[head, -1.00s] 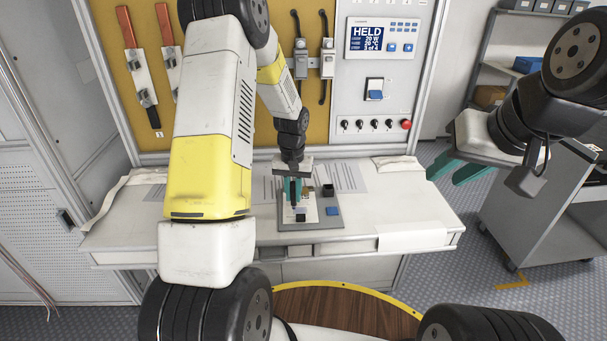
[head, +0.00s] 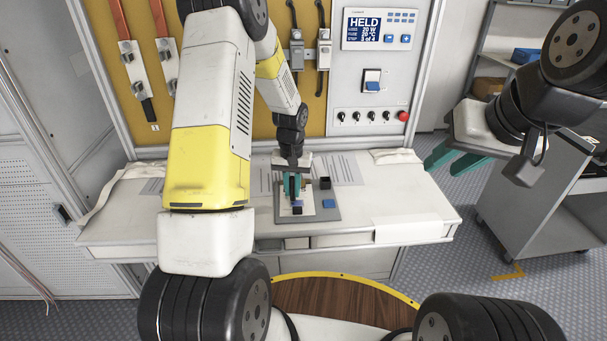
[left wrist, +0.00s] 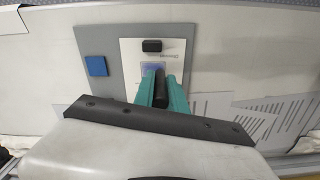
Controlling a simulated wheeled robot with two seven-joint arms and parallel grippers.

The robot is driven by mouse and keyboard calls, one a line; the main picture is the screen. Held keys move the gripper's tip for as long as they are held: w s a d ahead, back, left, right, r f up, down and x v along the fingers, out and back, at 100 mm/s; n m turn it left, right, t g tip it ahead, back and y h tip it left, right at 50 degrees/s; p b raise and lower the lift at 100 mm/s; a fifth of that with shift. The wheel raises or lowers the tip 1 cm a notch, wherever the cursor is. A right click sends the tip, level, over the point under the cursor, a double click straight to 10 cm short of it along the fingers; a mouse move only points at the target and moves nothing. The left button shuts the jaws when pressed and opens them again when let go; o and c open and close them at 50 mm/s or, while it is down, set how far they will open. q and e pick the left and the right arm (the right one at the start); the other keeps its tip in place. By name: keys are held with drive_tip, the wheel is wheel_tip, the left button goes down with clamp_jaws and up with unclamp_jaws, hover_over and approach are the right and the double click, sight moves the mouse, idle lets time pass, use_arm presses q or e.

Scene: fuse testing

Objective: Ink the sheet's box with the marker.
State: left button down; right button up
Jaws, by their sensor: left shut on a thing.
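My left gripper (head: 292,186) points down over the grey board on the bench, its teal fingers shut on a dark marker, which shows between the fingertips in the left wrist view (left wrist: 160,88). The white sheet (left wrist: 172,58) lies on the grey board (left wrist: 100,38). A purple-blue patch (left wrist: 153,68) shows in the sheet's box just ahead of the marker; the fingers hide part of it. Whether the marker's tip touches the paper I cannot tell. My right gripper (head: 455,161) is open and empty, off the bench's right end.
A black block (left wrist: 152,46) lies on the sheet. A blue square (left wrist: 96,66) and a black cube (head: 325,183) are on the board. Printed papers (head: 345,168) lie behind it. The bench (head: 405,205) is mostly clear to the right. The panel display (head: 375,29) reads HELD.

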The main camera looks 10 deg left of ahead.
use_arm(q)
drive_tip(key=shift+a, duration=0.4)
wheel_tip(320, 180, up, 2)
drive_tip(key=shift+d+r, duration=0.1)
drive_tip(key=shift+r, duration=0.05)
drive_tip(key=shift+s+r, duration=0.1)
drive_tip(key=shift+r, duration=2.75)
